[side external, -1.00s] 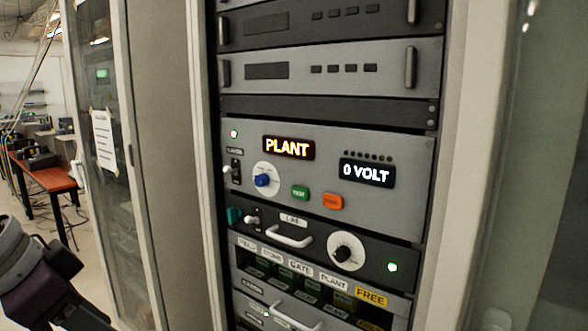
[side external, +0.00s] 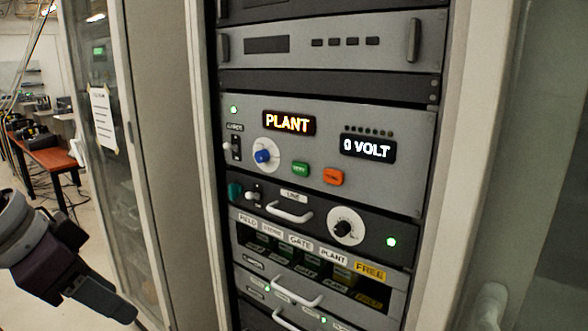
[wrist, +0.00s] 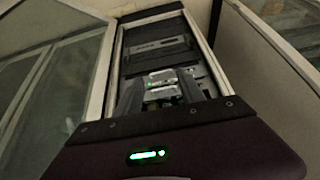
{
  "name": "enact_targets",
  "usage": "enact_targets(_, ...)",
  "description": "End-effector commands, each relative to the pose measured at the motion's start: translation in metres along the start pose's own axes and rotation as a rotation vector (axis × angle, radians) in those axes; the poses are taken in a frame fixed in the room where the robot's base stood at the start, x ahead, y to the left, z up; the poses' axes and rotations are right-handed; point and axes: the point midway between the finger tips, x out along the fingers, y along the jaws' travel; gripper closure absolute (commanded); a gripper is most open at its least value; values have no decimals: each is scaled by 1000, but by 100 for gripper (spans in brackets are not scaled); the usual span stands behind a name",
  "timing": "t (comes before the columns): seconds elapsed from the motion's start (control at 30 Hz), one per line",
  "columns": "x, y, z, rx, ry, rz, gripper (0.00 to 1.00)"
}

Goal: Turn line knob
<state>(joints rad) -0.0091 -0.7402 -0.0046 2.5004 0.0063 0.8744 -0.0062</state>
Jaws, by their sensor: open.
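A dark panel (side external: 318,224) carries a small label that reads LINE. On it are a pale pull handle (side external: 288,213) and a black knob (side external: 344,228) on a white dial. The grey panel above holds a blue knob (side external: 263,156) on a white dial. My gripper (side external: 128,314) is at the lower left in the side view, well left of the rack and apart from both knobs. In the wrist view my gripper (wrist: 160,92) is open, with its two dark fingers spread and nothing seen between them. The knobs cannot be made out in the wrist view.
The grey panel has displays reading PLANT (side external: 289,123) and 0 VOLT (side external: 368,149), a green button (side external: 300,169) and an orange button (side external: 333,176). Labelled slots and more handles lie below. A glass cabinet door (side external: 125,190) stands left of the rack; a red-brown table (side external: 48,158) is farther back.

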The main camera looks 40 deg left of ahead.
Motion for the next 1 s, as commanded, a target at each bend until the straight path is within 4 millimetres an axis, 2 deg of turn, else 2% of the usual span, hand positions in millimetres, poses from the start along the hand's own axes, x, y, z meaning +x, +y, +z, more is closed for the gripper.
enact_targets(0.07,13,-10,-28,-28,63,-52,54)
enact_targets(0.17,40,-36,-96,-70,243,-144,54)
enact_targets(0.2,51,-46,-126,-80,331,-164,54)
enact_targets(0.3,71,-62,-192,-99,554,-139,54)
enact_targets(0.4,79,-67,-237,-131,755,-39,54)
enact_targets(0.5,75,-69,-263,-177,913,74,54)
enact_targets(0.7,64,-71,-283,-223,1048,182,54)
enact_targets(1.0,89,-68,-331,-222,1053,183,54)
